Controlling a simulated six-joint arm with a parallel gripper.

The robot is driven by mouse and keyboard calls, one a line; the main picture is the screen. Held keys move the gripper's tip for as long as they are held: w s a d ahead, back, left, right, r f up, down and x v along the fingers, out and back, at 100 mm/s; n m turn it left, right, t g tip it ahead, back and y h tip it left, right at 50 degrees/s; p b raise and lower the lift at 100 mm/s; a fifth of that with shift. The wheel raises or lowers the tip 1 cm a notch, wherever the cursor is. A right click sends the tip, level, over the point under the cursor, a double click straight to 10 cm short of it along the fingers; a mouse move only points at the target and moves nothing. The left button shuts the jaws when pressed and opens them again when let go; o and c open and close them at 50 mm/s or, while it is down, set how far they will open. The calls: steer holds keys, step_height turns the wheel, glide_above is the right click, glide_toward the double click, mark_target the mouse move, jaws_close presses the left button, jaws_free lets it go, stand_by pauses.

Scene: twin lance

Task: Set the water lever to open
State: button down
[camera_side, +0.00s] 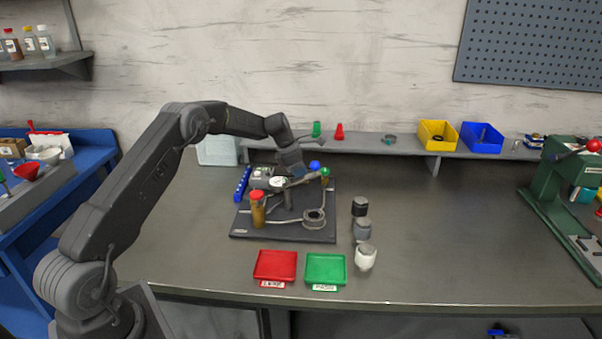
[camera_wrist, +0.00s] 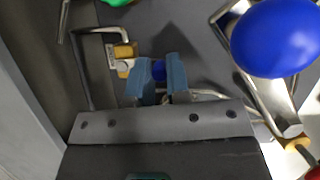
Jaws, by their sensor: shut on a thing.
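My gripper (camera_side: 298,172) is at the back of the dark rig board (camera_side: 331,210) in the side view. A yellow fitting (camera_wrist: 124,52) with a bent metal pipe lies just left of the fingertips. A large blue ball (camera_wrist: 275,38) stands close to the wrist camera at right; it also shows in the side view (camera_side: 315,165). The lever's angle cannot be told.
A red-capped brown post (camera_side: 258,210) and a ring-shaped stand (camera_side: 314,218) rise from the board. A green ball (camera_side: 325,172) is at its back right. A red tray (camera_side: 275,265), a green tray (camera_side: 326,269) and a white container (camera_side: 365,257) stand in front.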

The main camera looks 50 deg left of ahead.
steer(key=shift+a, duration=0.1)
steer(key=m, duration=0.1)
steer(key=a+m+g, duration=0.1)
steer(key=m, duration=0.1)
steer(key=shift+s+h, duration=0.3)
steer(key=shift+h, duration=0.1)
steer(key=shift+s+a+m+g+h, duration=0.15)
steer(key=shift+a+m+g, duration=0.2)
steer(key=shift+m, duration=0.7)
steer(key=shift+s+a+m+g+h, duration=0.15)
steer(key=shift+a+m+g, duration=0.2)
steer(key=shift+m, duration=0.7)
steer(key=shift+w, duration=0.1)
steer(key=c, duration=1.1)
jaws_free()
